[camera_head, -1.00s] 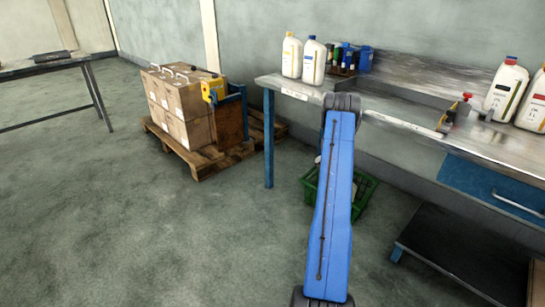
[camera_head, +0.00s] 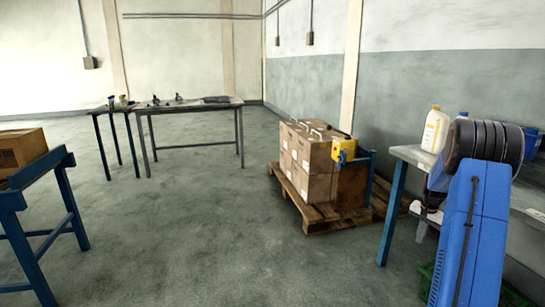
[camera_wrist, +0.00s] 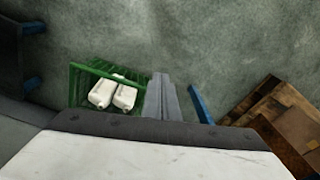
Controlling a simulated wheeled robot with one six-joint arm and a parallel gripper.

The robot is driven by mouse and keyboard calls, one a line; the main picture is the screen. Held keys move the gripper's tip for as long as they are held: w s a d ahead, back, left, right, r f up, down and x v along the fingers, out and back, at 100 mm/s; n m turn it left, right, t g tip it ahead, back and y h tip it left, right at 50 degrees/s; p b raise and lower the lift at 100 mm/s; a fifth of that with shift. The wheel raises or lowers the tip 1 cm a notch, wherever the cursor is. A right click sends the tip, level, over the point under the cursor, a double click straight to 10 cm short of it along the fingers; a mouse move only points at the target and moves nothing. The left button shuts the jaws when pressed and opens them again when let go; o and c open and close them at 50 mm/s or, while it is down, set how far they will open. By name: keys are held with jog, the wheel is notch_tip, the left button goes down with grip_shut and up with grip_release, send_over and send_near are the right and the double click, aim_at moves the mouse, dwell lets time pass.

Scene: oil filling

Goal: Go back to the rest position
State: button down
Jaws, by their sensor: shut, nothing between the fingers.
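My gripper (camera_wrist: 162,97) shows in the wrist view as two grey fingers closed together, with nothing between them. It points down over the floor, beside a green crate (camera_wrist: 77,88) with white bottles (camera_wrist: 112,93) in it. In the head view my blue arm stands at the right, in front of the workbench (camera_head: 412,154).
A wooden pallet (camera_head: 318,222) with cardboard boxes (camera_head: 307,160) stands on the floor left of the workbench. A table (camera_head: 190,107) is at the back left, and a blue-framed stand (camera_head: 70,205) is at the left. The middle floor is clear.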

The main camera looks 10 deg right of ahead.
jog(key=s+a+r+n+t, duration=0.15)
jog(key=s+a+r, duration=0.25)
jog(key=a+r, duration=0.45)
jog(key=s+a+r+n, duration=0.3)
jog(key=a+r, duration=0.2)
jog(key=a, duration=0.6)
jog(key=s+a+r+n, duration=0.2)
jog(key=s+a+r, duration=0.2)
jog(key=a+r, duration=0.45)
jog(key=s+a+r+n+t, duration=0.1)
jog(key=s+a+r+n, duration=0.15)
jog(key=s+a, duration=1)
jog(key=s+a+f+n, duration=0.2)
jog(key=s+a, duration=0.2)
jog(key=s, duration=0.3)
jog(key=s+a+f+n+t, duration=0.1)
jog(key=s+a, duration=0.2)
jog(key=s, duration=0.4)
jog(key=shift+s+a+f+n+y, duration=0.15)
jog(key=shift+a+f+n+y, duration=0.2)
jog(key=shift+n+y, duration=0.05)
